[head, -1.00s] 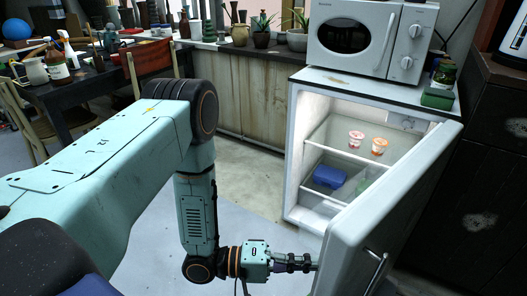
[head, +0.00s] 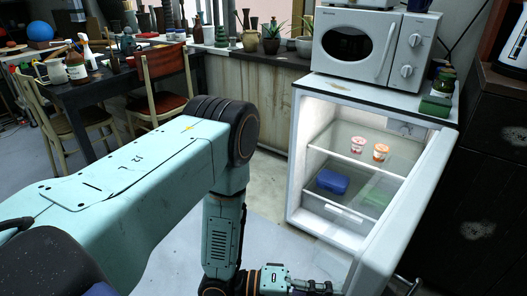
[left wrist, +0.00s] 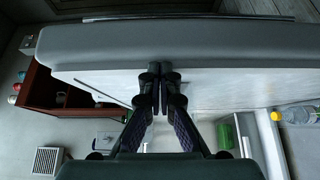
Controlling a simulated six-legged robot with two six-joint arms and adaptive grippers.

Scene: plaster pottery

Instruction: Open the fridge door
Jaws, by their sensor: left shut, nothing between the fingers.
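The small white fridge (head: 292,165) stands at the right in the head view with its door wide open. The fridge door (head: 402,205) swings out toward the lower right, its outer side and handle (head: 408,287) facing right. My left gripper (head: 335,287) is shut and empty at the inner side of the door, near its free edge. In the left wrist view the shut fingers (left wrist: 159,75) lie against or very close to the door (left wrist: 215,85); contact is hard to tell. My right gripper is not in view.
Inside the lit fridge are two small cups (head: 380,152) and a blue box (head: 332,182). A microwave (head: 370,45) stands on top. A dark cabinet (head: 485,170) is at the right. A table (head: 110,85) and chairs (head: 165,75) stand at the left.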

